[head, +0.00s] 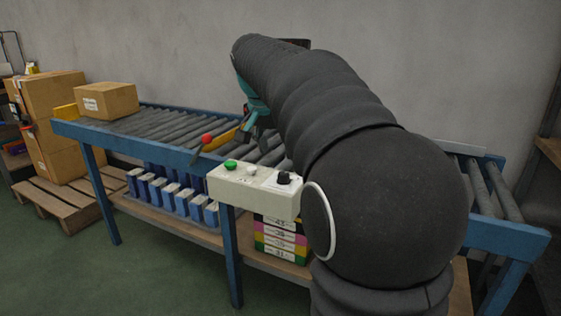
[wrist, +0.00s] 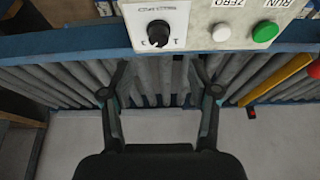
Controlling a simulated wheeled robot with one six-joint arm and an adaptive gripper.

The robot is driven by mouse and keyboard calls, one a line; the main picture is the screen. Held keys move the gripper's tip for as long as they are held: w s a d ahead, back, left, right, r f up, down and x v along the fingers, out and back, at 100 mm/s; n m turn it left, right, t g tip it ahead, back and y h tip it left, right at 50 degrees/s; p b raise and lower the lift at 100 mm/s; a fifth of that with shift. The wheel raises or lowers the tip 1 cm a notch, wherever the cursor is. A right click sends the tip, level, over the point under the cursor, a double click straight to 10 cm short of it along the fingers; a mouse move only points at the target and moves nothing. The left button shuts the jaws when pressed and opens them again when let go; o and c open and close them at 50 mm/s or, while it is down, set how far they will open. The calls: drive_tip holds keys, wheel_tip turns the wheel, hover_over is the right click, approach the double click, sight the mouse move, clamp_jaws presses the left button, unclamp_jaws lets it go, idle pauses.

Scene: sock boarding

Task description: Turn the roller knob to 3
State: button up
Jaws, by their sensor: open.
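The roller knob (head: 284,178) is a black dial on the right end of a cream control box (head: 250,197) fixed to the conveyor's front side. In the wrist view the knob (wrist: 159,33) sits on a white scale plate with small marks; its exact setting is too small to read for sure. My gripper (wrist: 161,80) is open and empty, its two fingers apart over the rollers, with the knob beyond the fingertips. In the head view my gripper (head: 250,122) is mostly hidden behind my dark arm, above the conveyor.
A green button (head: 231,164) and a white button (head: 251,171) share the box. A red-tipped lever (head: 207,139) stands to its left. A carton (head: 107,101) sits on the conveyor's (head: 140,138) left end. Blue bins (head: 170,194) and labelled boxes (head: 280,240) fill the lower shelf.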

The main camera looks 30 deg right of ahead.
drive_tip(key=shift+v, duration=1.7)
drive_tip(key=f+n, duration=0.2)
drive_tip(key=f, duration=0.1)
drive_tip(key=w+a+f+n, duration=0.1)
drive_tip(key=shift+a+f+n+y, duration=0.1)
drive_tip(key=shift+f+n+y, duration=0.3)
drive_tip(key=s+a+f+n+t+y, duration=0.1)
drive_tip(key=s+a+f+n, duration=0.1)
drive_tip(key=s+f, duration=0.3)
drive_tip(key=s+a+f+n+t+y, duration=0.1)
drive_tip(key=s+a+f, duration=0.4)
drive_tip(key=s, duration=0.7)
drive_tip(key=s+a+f+n, duration=0.3)
drive_tip(key=s+a+f, duration=0.1)
drive_tip(key=s, duration=0.5)
drive_tip(key=shift+s+f+n+t+y, duration=0.2)
drive_tip(key=shift+f+n+t+y, duration=0.2)
